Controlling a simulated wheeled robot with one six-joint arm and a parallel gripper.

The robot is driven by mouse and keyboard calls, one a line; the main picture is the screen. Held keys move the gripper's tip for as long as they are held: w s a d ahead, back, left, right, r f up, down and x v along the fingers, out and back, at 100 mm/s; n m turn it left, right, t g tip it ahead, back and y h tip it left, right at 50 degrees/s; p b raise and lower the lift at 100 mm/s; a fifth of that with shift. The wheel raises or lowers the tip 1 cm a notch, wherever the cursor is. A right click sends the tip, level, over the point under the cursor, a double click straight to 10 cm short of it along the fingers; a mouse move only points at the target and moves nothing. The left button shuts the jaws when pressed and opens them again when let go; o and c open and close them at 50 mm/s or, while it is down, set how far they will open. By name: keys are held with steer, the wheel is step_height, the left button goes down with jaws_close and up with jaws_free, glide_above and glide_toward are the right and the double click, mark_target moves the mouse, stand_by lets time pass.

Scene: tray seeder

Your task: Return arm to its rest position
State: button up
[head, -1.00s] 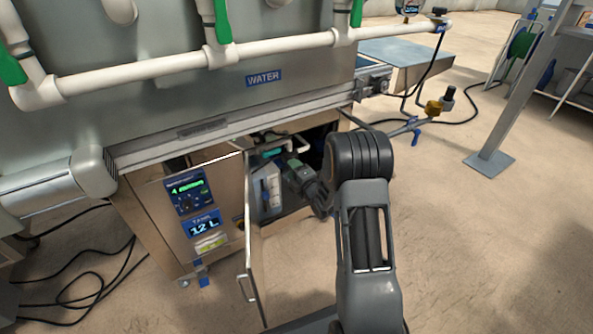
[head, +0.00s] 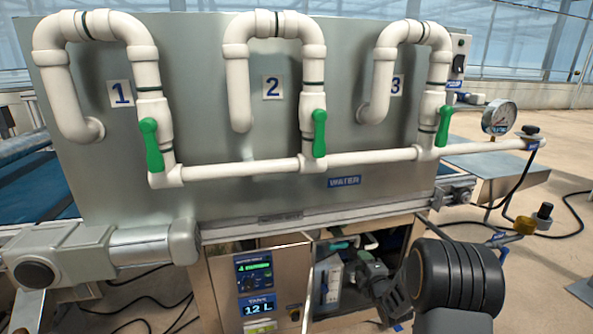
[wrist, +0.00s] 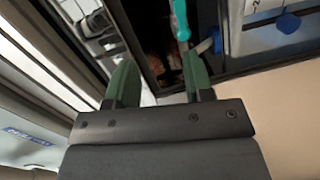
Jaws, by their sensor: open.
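My gripper (head: 364,257) is at the lower right in the head view, in front of the open cabinet (head: 294,274) under the seeder. Its two dark green fingers show in the wrist view (wrist: 158,75), spread apart with nothing between them. My arm's thick dark joint hides part of the cabinet's right side. A teal-handled item (wrist: 181,20) lies beyond the fingertips in the wrist view, apart from them.
The cabinet door (head: 307,290) stands open beside a white container (head: 330,277). Above are white pipes with green valve handles (head: 319,132) and a WATER label (head: 344,181). A pressure gauge (head: 499,117) and a hose are at right.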

steer(key=s+a+r+m+g+h+p, duration=0.1)
steer(key=s+r+m+g+h+p, duration=0.25)
steer(key=r+p, duration=0.75)
steer(key=s+a+r+m+g+p, duration=0.15)
steer(key=s+r+m+p, duration=0.4)
steer(key=r, duration=0.95)
steer(key=s+a+r+m+g+p, duration=0.2)
steer(key=s+r+m+g+p, duration=0.2)
steer(key=s+r+p, duration=0.4)
steer(key=s+a+r+m+g+y+p, duration=0.1)
steer(key=s+r+m+g+p, duration=0.3)
steer(key=s+r+p, duration=0.4)
steer(key=s+a+r+m, duration=0.1)
steer(key=s+r, duration=0.1)
steer(key=s, duration=0.1)
steer(key=shift+s+a+r+m+p, duration=0.3)
steer(key=shift+s+a+r, duration=0.05)
steer(key=shift+s, duration=0.05)
